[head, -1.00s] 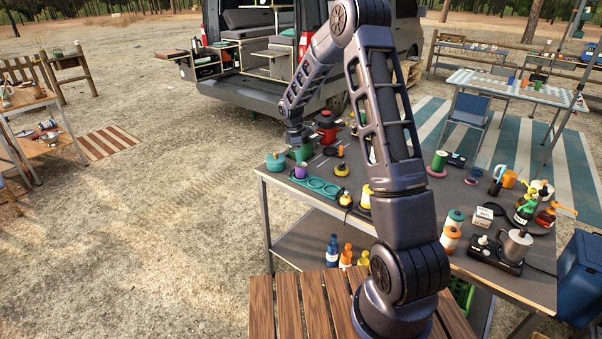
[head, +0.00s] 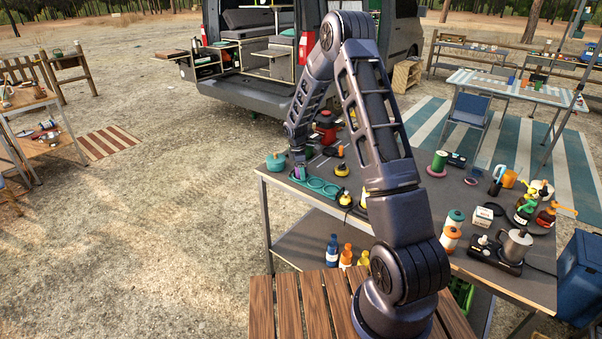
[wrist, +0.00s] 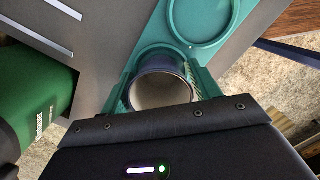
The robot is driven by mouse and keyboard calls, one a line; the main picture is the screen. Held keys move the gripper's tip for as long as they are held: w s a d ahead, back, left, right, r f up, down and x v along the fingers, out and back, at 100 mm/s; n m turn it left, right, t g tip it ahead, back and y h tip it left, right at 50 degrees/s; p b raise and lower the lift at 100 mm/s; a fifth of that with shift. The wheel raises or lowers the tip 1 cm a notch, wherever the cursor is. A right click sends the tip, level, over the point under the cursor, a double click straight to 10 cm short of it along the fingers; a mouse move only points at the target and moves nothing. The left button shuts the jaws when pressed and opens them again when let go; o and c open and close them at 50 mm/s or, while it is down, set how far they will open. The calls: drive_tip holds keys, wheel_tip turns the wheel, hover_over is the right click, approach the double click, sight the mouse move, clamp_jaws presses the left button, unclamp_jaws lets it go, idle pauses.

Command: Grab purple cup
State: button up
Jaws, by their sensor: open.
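The purple cup (head: 299,173) stands in the left end ring of a teal tray with round recesses (head: 321,186), at the table's left end. In the wrist view the cup (wrist: 162,92) shows as a round rim with a pale inside, seen from above. My gripper (head: 298,171) is down at the cup. In the wrist view my gripper (wrist: 165,97) is open, its teal fingers on either side of the cup. I cannot tell whether the fingers touch it. The cup's lower part is hidden.
A green cylinder (wrist: 28,105) lies close to the left of my gripper in the wrist view. A teal pot (head: 276,161) stands left of the tray. A yellow-topped item (head: 342,170) stands behind the tray. The grey table (head: 400,215) holds more items to the right.

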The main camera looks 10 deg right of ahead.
drive_tip(key=c, duration=0.7)
drive_tip(key=shift+r, duration=0.15)
drive_tip(key=shift+c, duration=0.2)
